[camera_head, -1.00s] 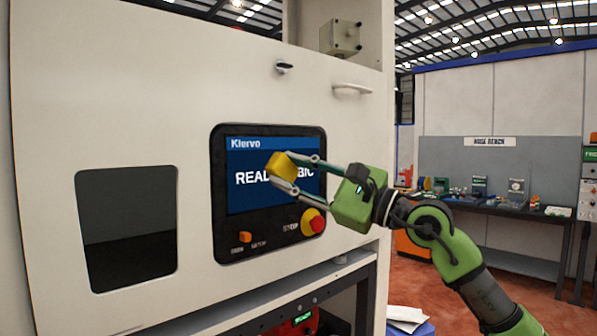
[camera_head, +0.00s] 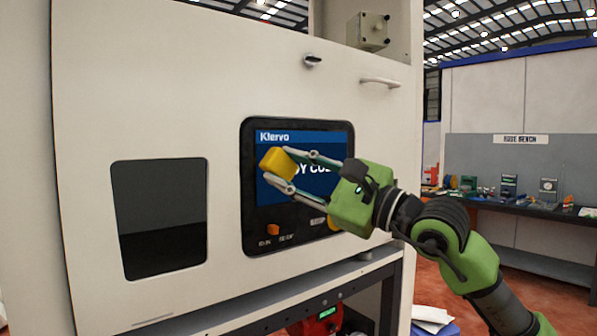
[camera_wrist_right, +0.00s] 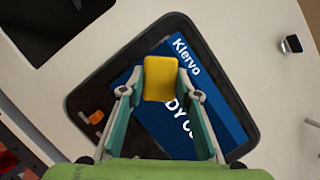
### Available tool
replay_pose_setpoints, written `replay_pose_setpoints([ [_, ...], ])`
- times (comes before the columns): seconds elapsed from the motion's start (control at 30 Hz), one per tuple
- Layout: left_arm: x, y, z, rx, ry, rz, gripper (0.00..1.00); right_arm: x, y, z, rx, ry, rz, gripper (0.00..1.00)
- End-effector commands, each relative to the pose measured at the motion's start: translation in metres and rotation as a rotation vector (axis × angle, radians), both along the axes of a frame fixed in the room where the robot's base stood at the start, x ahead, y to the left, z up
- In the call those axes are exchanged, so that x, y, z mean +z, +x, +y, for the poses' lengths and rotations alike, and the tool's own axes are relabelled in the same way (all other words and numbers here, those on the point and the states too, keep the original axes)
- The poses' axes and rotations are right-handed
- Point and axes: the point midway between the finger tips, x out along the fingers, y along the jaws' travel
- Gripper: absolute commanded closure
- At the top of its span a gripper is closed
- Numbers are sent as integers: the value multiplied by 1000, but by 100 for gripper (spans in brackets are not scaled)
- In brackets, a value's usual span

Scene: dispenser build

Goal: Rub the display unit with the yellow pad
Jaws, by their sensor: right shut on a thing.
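The display unit (camera_head: 297,222) is a dark panel with a blue lit screen marked "Klervo", set in the cream front of a cabinet. My right gripper (camera_head: 282,172) is shut on the yellow pad (camera_head: 277,163) and holds it in front of the left part of the screen. In the right wrist view the pad (camera_wrist_right: 160,79) sits between both fingertips, over the screen (camera_wrist_right: 205,75). I cannot tell whether the pad touches the screen. The gripper and pad hide part of the screen's text. My left gripper is out of view.
An orange switch (camera_head: 273,229) sits low on the panel. A yellow knob is mostly hidden behind my right gripper. A dark window (camera_head: 162,215) lies to the left. A handle (camera_head: 380,83) and a small knob (camera_head: 312,61) stick out above. A bench (camera_head: 520,207) stands far right.

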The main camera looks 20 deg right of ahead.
Motion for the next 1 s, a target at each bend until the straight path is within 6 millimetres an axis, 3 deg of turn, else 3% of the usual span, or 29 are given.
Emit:
replay_pose_setpoints([
  [0.37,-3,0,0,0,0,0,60,-1,-3,0,-1,1,-1,87],
  [1.0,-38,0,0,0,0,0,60,0,-56,-19,-1,0,-2,87],
])
